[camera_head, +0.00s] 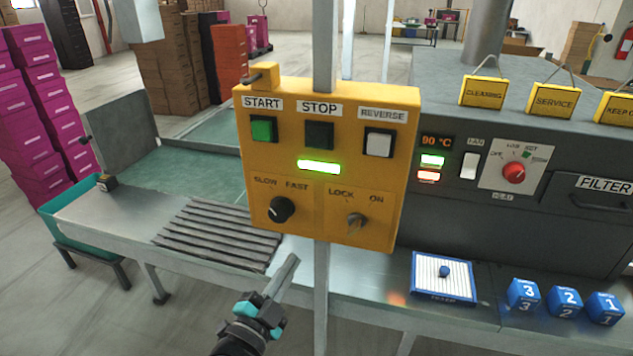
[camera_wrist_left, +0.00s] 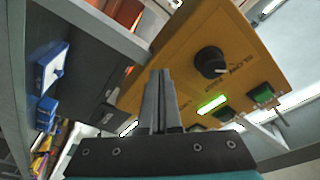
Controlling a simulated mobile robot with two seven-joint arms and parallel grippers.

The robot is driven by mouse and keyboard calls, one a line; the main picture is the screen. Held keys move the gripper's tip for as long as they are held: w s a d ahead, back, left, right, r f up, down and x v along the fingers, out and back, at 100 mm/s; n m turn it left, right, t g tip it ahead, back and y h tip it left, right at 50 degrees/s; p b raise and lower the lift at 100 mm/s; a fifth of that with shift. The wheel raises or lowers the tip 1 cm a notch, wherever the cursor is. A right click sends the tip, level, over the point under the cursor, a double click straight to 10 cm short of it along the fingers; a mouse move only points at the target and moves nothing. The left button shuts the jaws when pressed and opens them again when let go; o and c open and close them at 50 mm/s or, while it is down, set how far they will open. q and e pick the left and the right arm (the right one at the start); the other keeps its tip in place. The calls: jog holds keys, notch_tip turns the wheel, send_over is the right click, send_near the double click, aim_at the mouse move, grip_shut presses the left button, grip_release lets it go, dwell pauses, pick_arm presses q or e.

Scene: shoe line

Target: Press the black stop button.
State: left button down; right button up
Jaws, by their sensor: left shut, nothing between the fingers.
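The black stop button (camera_head: 319,135) sits under the STOP label on the yellow control box (camera_head: 400,170), between the green start button (camera_head: 264,129) and the white reverse button (camera_head: 379,142). My left gripper (camera_head: 291,262) is shut and empty, below the box and apart from it, its fingers pointing up toward the box. In the left wrist view its closed fingers (camera_wrist_left: 161,85) stand in front of the box. There the black speed knob (camera_wrist_left: 210,62) shows clearly, and a dark button (camera_wrist_left: 225,113) that looks like stop shows beyond the lit bar. My right gripper is out of view.
A green bar (camera_head: 319,167) glows below the stop button. The speed knob (camera_head: 281,209) and lock switch (camera_head: 356,221) stick out lower on the box. A grey post (camera_head: 321,290) carries the box. The conveyor (camera_head: 120,215) runs behind, with blue numbered blocks (camera_head: 565,301) at right.

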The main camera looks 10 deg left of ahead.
pick_arm(q)
jog(key=s+d+r+m+t+h, duration=0.1)
jog(key=s+r+m+t+h, duration=0.1)
jog(key=r, duration=0.9)
jog(key=s+d+r+m+t+h+b, duration=0.1)
jog(key=s+r+m+t+h, duration=0.1)
jog(key=s+r+m+h, duration=0.2)
notch_tip(320, 180, up, 8)
jog(key=m+h, duration=0.1)
jog(key=m, duration=0.2)
jog(key=shift+s+d+f+t+h+b, duration=0.2)
jog(key=shift+s+d+t+h+b, duration=0.05)
jog(key=shift+t+h+b, duration=0.05)
jog(key=b, duration=0.1)
send_near(318, 137)
jog(key=shift+w+d+r, duration=0.35)
jog(key=shift+w+r, duration=0.1)
jog(key=shift+r, duration=0.4)
jog(key=shift+w+d+r, duration=0.35)
jog(key=shift+w+r, duration=0.1)
jog(key=shift+r, duration=0.4)
jog(key=shift+w+d+r, duration=0.35)
jog(key=shift+w+r, duration=0.1)
jog(key=shift+r, duration=0.45)
jog(key=shift+w, duration=0.15)
jog(key=shift+w, duration=0.25)
